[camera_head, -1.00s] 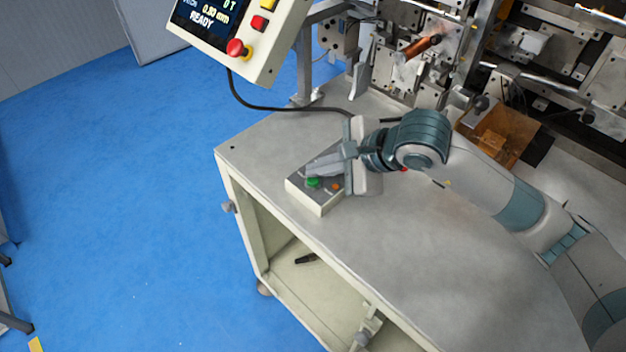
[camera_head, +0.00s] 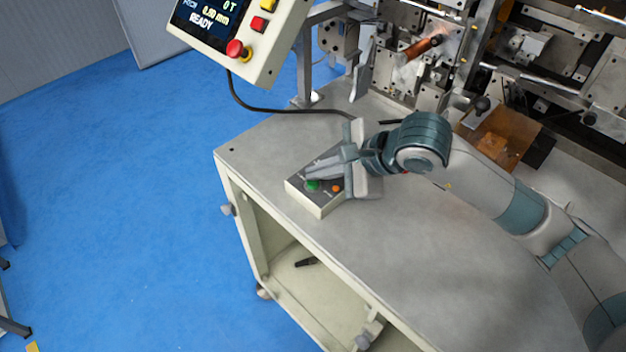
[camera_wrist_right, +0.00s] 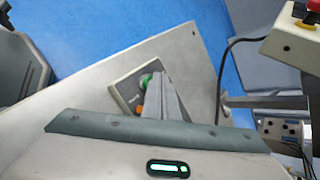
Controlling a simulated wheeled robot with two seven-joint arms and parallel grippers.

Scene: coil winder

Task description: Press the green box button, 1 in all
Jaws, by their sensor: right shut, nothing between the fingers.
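The green button (camera_head: 313,186) sits on top of a small grey and cream box (camera_head: 318,206) on the table, beside an orange button (camera_head: 336,188). My right gripper (camera_head: 311,172) reaches over the box from the right, fingers shut and empty. Its fingertips are right by the green button, at its far side. I cannot tell whether they touch it. In the right wrist view, the green button (camera_wrist_right: 144,80) shows just left of the shut fingers (camera_wrist_right: 158,76), partly hidden by them. My left gripper is not in view.
The metal table (camera_head: 390,260) is clear in front of the box. A control panel (camera_head: 262,50) with red and yellow buttons hangs at upper left, its black cable (camera_head: 270,108) running to the table. The winder machinery (camera_head: 500,70) stands at the back right.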

